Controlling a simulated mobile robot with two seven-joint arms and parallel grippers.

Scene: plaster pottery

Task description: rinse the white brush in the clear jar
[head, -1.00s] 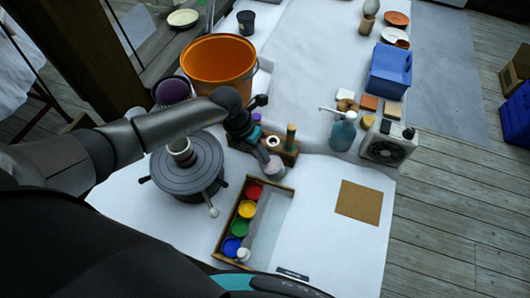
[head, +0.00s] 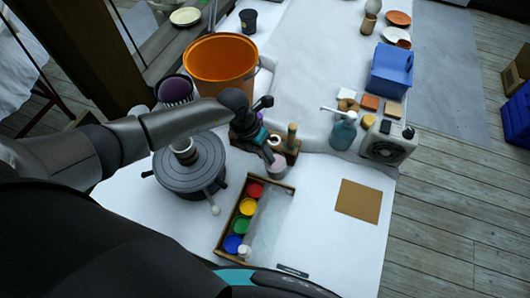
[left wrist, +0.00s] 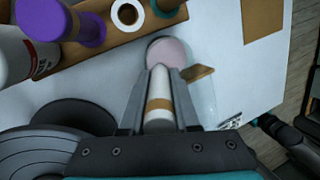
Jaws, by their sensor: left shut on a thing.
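My left gripper (head: 270,154) is shut on the white brush (left wrist: 159,92), a white stick with a tan band that shows between the fingers in the left wrist view. The brush points away from the wrist camera. Its far end lines up with a pinkish round thing (left wrist: 166,51), which also shows just below the gripper in the head view (head: 277,169). This may be the clear jar, but I cannot tell, nor whether the brush is inside or above it. My right gripper is not in view.
A wooden rack (left wrist: 97,38) with purple and teal items stands close by. A paint tray (head: 222,234) lies in front, with a brown mat (head: 359,202) to its right. A dark turntable (head: 190,170) and an orange bucket (head: 218,62) stand left. White table surface around the mat is clear.

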